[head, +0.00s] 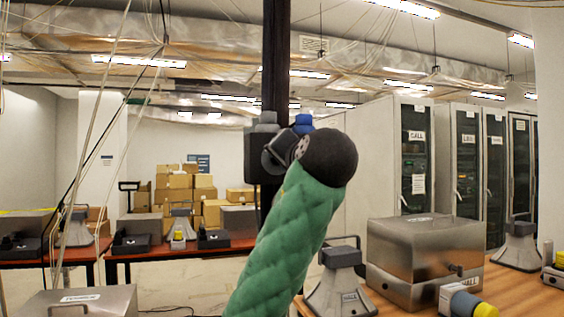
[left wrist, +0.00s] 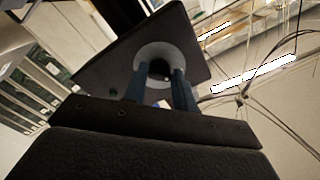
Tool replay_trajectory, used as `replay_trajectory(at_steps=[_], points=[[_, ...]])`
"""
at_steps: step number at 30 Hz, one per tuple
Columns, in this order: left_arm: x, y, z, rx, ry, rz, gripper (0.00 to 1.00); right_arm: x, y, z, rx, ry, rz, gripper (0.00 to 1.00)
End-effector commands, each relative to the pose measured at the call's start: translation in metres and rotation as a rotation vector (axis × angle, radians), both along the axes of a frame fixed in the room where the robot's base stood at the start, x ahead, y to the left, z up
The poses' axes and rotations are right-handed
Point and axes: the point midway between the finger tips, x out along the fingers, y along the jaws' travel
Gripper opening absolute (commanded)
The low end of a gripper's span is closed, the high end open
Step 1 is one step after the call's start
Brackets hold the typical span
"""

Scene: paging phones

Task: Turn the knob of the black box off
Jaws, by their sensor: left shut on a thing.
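The black box (head: 254,150) is mounted on a dark vertical post in the middle of the head view. In the left wrist view, the black box (left wrist: 105,72) shows its dark front face with a round grey knob base (left wrist: 160,52). My left gripper (left wrist: 160,78) is shut on the knob, with one blue finger on each side of it. In the head view, my green-sleeved arm reaches up to the box, and its dark wrist hides most of the left gripper and part of the box. The knob's setting cannot be read. My right gripper is not in view.
A wooden table (head: 522,292) at the right holds a metal box (head: 425,250), grey horn-shaped devices and a cylinder with a yellow end (head: 468,303). Red-topped tables, cardboard boxes (head: 182,190) and tall cabinets (head: 405,150) stand farther back. Cables hang at the left.

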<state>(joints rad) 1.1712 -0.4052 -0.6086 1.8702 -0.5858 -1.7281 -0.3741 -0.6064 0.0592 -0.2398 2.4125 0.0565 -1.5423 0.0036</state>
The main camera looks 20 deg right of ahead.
Motion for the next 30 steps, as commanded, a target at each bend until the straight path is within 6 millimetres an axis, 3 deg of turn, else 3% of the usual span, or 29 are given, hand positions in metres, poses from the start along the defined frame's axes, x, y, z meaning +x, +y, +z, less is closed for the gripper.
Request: replay_trajectory(at_steps=[5,6,9,20,30], points=[[0.000,-0.001,-0.002,0.001,0.004,-0.001,0.04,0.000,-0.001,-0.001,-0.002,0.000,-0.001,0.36],[0.000,-0.001,-0.002,0.001,0.004,-0.001,0.35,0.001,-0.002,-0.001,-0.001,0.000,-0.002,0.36],[0.000,0.000,-0.002,0.001,0.003,0.000,0.49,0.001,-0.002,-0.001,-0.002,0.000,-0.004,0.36],[-0.006,-0.001,-0.001,0.001,-0.001,-0.001,0.49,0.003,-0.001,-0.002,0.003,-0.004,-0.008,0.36],[-0.055,-0.003,-0.002,0.001,-0.001,-0.001,0.49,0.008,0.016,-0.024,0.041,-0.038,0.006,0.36]])
